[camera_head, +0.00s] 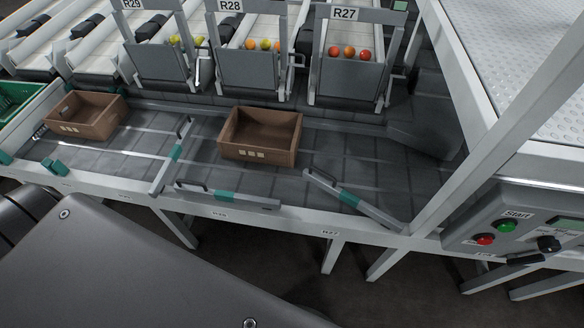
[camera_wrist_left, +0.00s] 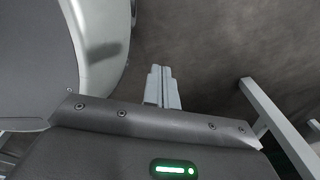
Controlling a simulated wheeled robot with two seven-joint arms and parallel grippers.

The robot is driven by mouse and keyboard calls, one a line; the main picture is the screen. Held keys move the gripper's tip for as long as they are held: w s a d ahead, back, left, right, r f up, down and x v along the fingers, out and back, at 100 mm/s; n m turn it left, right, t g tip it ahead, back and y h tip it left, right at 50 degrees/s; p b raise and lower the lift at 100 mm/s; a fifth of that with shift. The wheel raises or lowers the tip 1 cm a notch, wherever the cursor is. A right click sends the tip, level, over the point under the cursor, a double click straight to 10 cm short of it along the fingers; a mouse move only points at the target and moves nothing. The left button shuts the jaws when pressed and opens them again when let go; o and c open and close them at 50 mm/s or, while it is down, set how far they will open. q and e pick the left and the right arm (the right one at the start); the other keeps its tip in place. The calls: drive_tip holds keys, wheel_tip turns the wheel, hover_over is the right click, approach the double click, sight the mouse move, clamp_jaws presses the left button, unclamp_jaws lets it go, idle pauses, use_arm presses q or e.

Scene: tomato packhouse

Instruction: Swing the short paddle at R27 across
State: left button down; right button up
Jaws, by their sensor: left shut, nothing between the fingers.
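The paddle at R27 (camera_head: 350,200) is a grey bar with a green band and a black handle at its upper left end. In the head view it lies slanted by the conveyor's near rail, its lower right end at the rail and its other end a little over the belt. My left gripper (camera_wrist_left: 162,86) shows only in the left wrist view. Its fingers are together and empty, above dark floor, with no paddle near them in that view. My right gripper is in neither view.
A second paddle (camera_head: 225,195) lies along the near rail; a third (camera_head: 174,155) stands across the belt (camera_head: 345,150). A brown crate (camera_head: 260,153) sits mid-belt, another (camera_head: 86,129) at left. A Start button panel (camera_head: 515,222) and a white post (camera_head: 470,180) stand at right.

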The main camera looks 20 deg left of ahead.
use_arm(q)
drive_tip(key=w+d+r+t+h+b, duration=0.1)
drive_tip(key=w+d+r+t, duration=0.3)
drive_tip(key=w+r, duration=0.6)
drive_tip(key=w+d+r+t+h+b, duration=0.15)
drive_tip(key=w+d+r, duration=0.45)
drive_tip(key=w, duration=0.7)
drive_tip(key=w+d+r+t, duration=0.1)
drive_tip(key=w+r+t, duration=0.2)
drive_tip(key=r, duration=0.6)
drive_tip(key=w+d+r+t+h, duration=0.1)
drive_tip(key=w+d+r+t, duration=0.15)
drive_tip(key=r, duration=0.75)
drive_tip(key=w+d+r+t, duration=0.1)
drive_tip(key=w+r+t, duration=0.25)
drive_tip(key=r, duration=0.55)
drive_tip(key=x, duration=1.4)
drive_tip(key=shift+f, duration=0.3)
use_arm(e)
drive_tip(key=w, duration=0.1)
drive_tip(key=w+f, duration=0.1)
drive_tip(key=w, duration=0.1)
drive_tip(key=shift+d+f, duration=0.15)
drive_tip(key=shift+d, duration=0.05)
use_arm(q)
drive_tip(key=shift+w, duration=0.15)
